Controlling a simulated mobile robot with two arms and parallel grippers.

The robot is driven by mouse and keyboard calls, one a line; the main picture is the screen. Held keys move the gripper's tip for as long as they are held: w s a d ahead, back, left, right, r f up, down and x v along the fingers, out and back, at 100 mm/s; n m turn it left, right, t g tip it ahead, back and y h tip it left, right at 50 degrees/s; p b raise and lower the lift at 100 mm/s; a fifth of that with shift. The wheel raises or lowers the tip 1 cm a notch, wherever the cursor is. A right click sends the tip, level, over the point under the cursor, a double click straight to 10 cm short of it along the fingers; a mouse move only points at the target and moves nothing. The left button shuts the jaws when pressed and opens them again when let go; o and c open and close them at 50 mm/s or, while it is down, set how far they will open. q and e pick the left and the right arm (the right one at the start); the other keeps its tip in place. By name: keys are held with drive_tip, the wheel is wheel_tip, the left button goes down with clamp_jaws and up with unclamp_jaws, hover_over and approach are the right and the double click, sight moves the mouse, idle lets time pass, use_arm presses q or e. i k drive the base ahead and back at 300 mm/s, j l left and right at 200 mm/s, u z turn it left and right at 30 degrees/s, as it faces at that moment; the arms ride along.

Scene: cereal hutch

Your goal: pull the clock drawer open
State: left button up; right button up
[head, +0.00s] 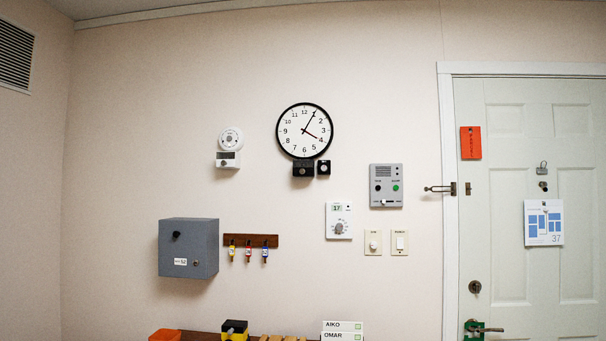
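A round wall clock (304,130) with a black rim and white face hangs high on the wall. A small black box (303,169) sits directly under the clock's rim; it looks like the clock drawer, with a small knob-like spot on its front. It appears flush, but I cannot tell for certain whether it is open. A smaller black square with a round knob (324,168) is just right of it. Neither of my grippers shows in the head view.
A grey box (188,248) and a key rack (250,241) are mounted lower left. An intercom panel (386,186), thermostat (339,220) and switches (399,242) are to the right. A door (505,200) is at far right. Items line a ledge at the bottom.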

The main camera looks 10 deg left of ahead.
sight(309, 170)
drive_tip(key=i+l+u, duration=0.25)
drive_tip(key=i+l, duration=0.35)
drive_tip(key=i, duration=0.15)
